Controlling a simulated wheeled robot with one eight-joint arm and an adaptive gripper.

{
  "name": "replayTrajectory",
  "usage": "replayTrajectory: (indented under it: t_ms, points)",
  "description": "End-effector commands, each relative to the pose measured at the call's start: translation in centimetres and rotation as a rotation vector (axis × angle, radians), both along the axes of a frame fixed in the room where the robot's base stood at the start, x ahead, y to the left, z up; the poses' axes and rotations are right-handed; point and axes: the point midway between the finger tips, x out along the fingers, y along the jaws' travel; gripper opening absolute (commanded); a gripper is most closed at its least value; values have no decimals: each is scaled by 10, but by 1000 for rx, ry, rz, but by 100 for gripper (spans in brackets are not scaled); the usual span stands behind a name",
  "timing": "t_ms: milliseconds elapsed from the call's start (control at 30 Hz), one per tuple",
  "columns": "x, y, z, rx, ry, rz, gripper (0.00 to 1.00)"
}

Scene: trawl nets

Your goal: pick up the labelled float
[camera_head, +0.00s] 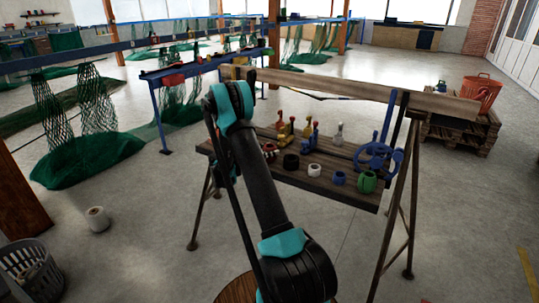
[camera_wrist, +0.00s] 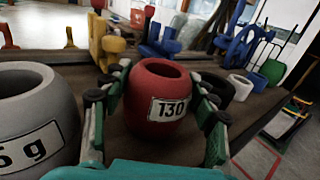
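A red float (camera_wrist: 148,112) with a white label reading "130" stands upright on the dark wooden bench in the wrist view. My gripper (camera_wrist: 160,82) is open, with one finger on each side of the red float. The right finger appears slightly apart from it; whether the left finger touches cannot be told. A larger grey float (camera_wrist: 30,110) with a label ending in "5 g" stands close to the left finger. In the head view my arm hides the gripper, and a small red item (camera_head: 270,147) shows beside the arm on the bench.
The bench (camera_head: 330,188) also holds a white ring (camera_head: 314,170), a blue piece (camera_head: 339,178), a green float (camera_head: 367,182), a blue wheel-like frame (camera_head: 377,157) and several yellow tools (camera_head: 284,130). A wooden beam (camera_head: 350,88) spans above it.

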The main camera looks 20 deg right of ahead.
Motion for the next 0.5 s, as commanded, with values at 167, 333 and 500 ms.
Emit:
replayTrajectory:
  t_ms: [167,333,500]
  points:
    - [0,0,0,0,0,0,29]
    - [0,0,2,0,0,0,29]
    - [0,0,14,0,0,0,29]
